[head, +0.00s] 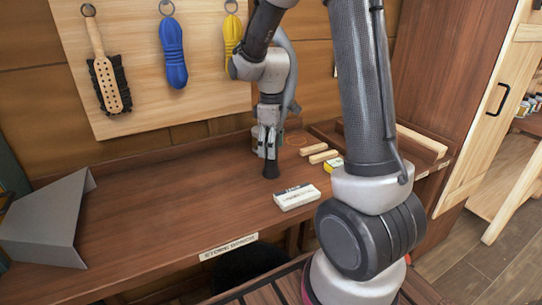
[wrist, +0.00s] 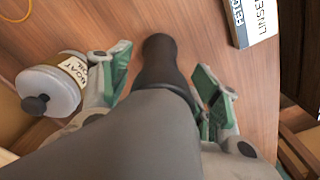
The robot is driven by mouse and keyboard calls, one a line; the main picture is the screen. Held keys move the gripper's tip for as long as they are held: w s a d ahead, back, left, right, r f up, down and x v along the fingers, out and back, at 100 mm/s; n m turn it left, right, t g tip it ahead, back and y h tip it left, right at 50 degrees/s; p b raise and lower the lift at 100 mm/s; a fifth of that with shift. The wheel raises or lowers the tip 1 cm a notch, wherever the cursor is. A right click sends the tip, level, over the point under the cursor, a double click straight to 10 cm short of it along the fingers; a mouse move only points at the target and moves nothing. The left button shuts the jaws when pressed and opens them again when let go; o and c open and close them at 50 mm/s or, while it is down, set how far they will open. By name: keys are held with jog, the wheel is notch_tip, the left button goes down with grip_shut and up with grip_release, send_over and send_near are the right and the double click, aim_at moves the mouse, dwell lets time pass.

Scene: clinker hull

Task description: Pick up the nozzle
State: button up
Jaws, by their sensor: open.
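The nozzle (wrist: 160,66) is a dark, tapered piece between my gripper's fingers in the wrist view, with a wide grey part running toward the camera. In the head view its black lower end (head: 270,169) shows just below the fingers, at the bench top. My gripper (head: 268,140) points down over the bench. Its green-padded fingers (wrist: 160,88) stand apart on either side of the nozzle, with a gap visible on the right side. The grey part hides the lower middle of the wrist view, so I cannot tell whether either finger touches the nozzle.
A labelled jar with a black cap (wrist: 55,85) stands close beside the left finger. A white box (head: 296,197) lies right of the nozzle. Wooden sticks (head: 318,153) and a yellow box (head: 332,164) lie farther right. The bench's left middle (head: 160,215) is clear, beside a grey bent sheet (head: 45,220).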

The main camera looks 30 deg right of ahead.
jog(key=shift+c, duration=0.2)
jog(key=c, duration=1.1)
